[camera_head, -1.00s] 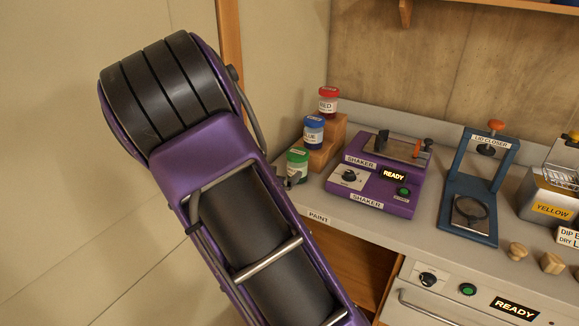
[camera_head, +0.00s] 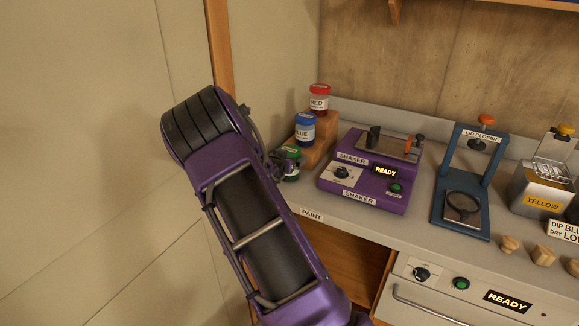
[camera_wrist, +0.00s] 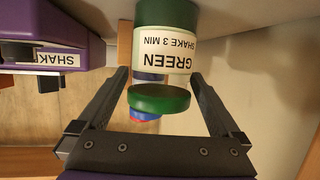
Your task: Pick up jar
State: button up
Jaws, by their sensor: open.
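Three lidded jars stand on a stepped wooden rack at the counter's left end. The green jar (camera_head: 291,170) is lowest, in front, partly hidden by my gripper (camera_head: 279,166). The blue jar (camera_head: 305,129) is on the middle step and the red jar (camera_head: 319,100) is highest. In the wrist view, upside down, the green jar (camera_wrist: 165,45) shows its label "GREEN SHAKE 3 MIN" and green lid. My gripper (camera_wrist: 158,78) is open, with its fingers on either side of the jar and gaps showing. I cannot tell whether they touch it.
A purple shaker (camera_head: 366,175) stands right of the jars, showing READY. It also shows at the upper left of the wrist view (camera_wrist: 75,20). Further right are a blue lid closer (camera_head: 470,180) and a yellow-labelled tin (camera_head: 543,190). A wall is on the left.

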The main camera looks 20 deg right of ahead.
jog(key=shift+w+d+f, duration=0.15)
jog(key=shift+w+d, duration=0.05)
jog(key=shift+w, duration=0.1)
jog(key=shift+c, duration=0.3)
jog(key=c, duration=1.4)
jog(key=shift+r, duration=0.2)
